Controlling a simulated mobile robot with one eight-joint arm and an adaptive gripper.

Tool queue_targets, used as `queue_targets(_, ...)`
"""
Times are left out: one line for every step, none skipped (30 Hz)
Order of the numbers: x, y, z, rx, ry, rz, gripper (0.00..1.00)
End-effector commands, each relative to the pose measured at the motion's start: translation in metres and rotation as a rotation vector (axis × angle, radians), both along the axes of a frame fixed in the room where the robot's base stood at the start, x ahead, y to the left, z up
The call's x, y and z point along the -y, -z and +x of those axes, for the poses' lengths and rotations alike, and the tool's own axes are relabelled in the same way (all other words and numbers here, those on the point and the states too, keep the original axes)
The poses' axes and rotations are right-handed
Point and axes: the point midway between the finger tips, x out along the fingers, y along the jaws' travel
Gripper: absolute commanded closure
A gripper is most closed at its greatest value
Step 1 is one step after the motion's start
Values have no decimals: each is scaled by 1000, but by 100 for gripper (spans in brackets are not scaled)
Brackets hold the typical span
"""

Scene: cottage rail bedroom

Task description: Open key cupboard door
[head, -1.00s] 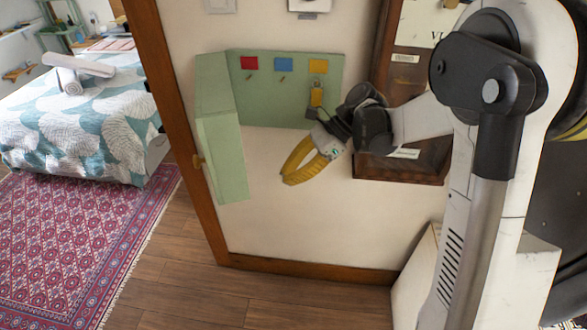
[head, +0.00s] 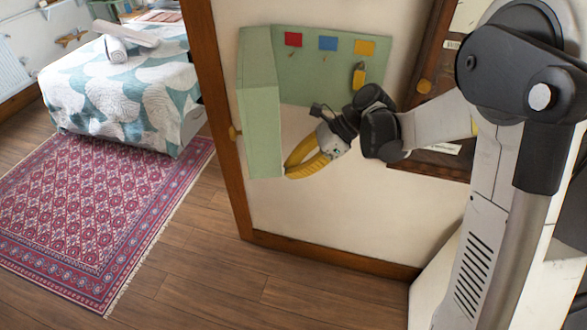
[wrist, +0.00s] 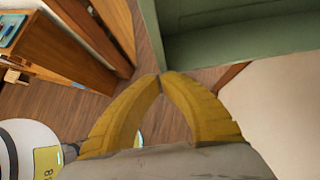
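The green key cupboard (head: 305,75) is on the cream wall in the head view. Its door (head: 262,135) stands open, swung out at the left side. A round brass knob (head: 234,132) shows at the door's outer left side. My gripper (head: 288,174) has yellow fingers beside the door's inner side, close to its lower right edge; I cannot tell if they touch it. In the wrist view my gripper (wrist: 160,76) has its fingertips together with nothing between them. A green panel (wrist: 240,38) of the cupboard lies just beyond them.
Red, blue and yellow labels mark the cupboard back, with a yellow key tag (head: 358,76) hanging under the yellow one. A dark wooden frame (head: 430,110) is right of the cupboard. A bed (head: 125,90) and red rug (head: 100,215) lie left. Wooden floor in front is clear.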

Motion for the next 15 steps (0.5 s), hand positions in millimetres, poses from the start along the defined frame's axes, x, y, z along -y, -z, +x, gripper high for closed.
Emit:
queue_targets(-6, 0, -1, 1, 9, -1, 100)
queue_targets(-11, 1, -2, 1, 21, -1, 100)
queue_targets(-20, 1, -3, 1, 40, -2, 100)
queue_targets(-27, 1, -3, 2, 62, -2, 100)
queue_targets(-36, 1, -4, 2, 85, -2, 100)
queue_targets(-48, 1, -5, 2, 117, -2, 100)
queue_targets(-57, 2, -4, 2, 144, -2, 100)
queue_targets(-67, 2, -4, 2, 170, -2, 100)
queue_targets(-78, 2, -3, 1, 203, -2, 100)
queue_targets(-86, 2, -2, 1, 221, -1, 100)
queue_targets(-94, 2, 0, 1, 235, -1, 100)
queue_targets(-104, 1, 2, 2, 245, 0, 100)
queue_targets(-109, 1, 4, 0, 249, 1, 100)
queue_targets(-115, 1, 5, 0, 250, 1, 100)
queue_targets(-121, 1, 7, 1, 251, 1, 100)
